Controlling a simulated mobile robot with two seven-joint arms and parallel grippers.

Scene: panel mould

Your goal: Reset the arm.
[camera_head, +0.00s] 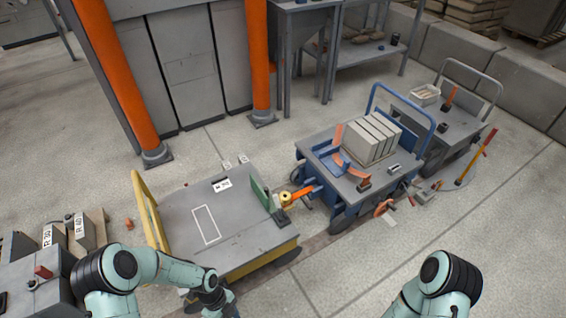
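My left arm (150,265) comes in from the lower left and bends over the near side of a grey cart. Its wrist end (212,296) runs off the bottom edge, so the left gripper's fingers do not show. My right arm (440,285) shows only as a bent elbow at the bottom right. Its forearm drops out of the frame, and the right gripper is out of view. No held thing is visible at either arm.
A grey-topped yellow cart (245,235) with a white rectangle outline stands ahead. A blue cart (325,155) carries pale slabs (371,138); another grey cart (455,125) stands behind. Orange posts (258,60) rise at the back.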

